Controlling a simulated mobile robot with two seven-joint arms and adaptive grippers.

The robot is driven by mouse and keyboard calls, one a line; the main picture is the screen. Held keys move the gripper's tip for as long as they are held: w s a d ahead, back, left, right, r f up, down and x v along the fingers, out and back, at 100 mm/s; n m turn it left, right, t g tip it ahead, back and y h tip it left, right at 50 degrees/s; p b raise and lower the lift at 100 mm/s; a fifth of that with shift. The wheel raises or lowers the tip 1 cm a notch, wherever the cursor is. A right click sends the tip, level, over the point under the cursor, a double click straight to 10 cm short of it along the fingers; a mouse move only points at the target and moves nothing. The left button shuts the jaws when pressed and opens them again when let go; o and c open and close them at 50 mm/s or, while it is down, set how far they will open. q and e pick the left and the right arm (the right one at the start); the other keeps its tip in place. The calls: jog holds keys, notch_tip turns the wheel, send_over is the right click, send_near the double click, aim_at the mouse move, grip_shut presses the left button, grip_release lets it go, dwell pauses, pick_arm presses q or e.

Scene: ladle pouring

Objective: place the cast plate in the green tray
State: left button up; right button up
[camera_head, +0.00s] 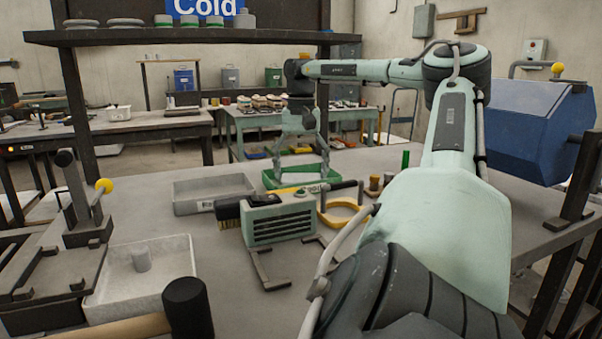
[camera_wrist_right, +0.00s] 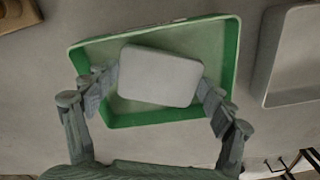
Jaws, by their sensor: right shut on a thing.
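The green tray (camera_head: 272,180) stands on the far part of the workbench, partly hidden by tools in the head view. In the right wrist view the green tray (camera_wrist_right: 226,60) fills the upper middle. The cast plate (camera_wrist_right: 160,77) is a pale grey rounded rectangle in front of the tray's inside. My right gripper (camera_wrist_right: 155,85) is shut on the cast plate, one finger at each short side. In the head view my right gripper (camera_head: 304,168) is over the green tray; the plate is hard to make out there. I cannot tell whether the plate touches the tray floor. My left gripper is not seen.
A grey tray (camera_head: 190,206) stands left of the green one; a grey tray wall (camera_wrist_right: 262,60) also shows in the wrist view. A green-grey boxy device (camera_head: 278,222), a brush and a yellow ring (camera_head: 335,219) lie in front. A mallet (camera_head: 188,305) is near left.

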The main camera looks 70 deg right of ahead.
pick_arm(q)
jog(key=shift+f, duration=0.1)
pick_arm(e)
jog(key=shift+f, duration=0.2)
jog(key=o, duration=1.1)
jog(key=shift+o, duration=1.1)
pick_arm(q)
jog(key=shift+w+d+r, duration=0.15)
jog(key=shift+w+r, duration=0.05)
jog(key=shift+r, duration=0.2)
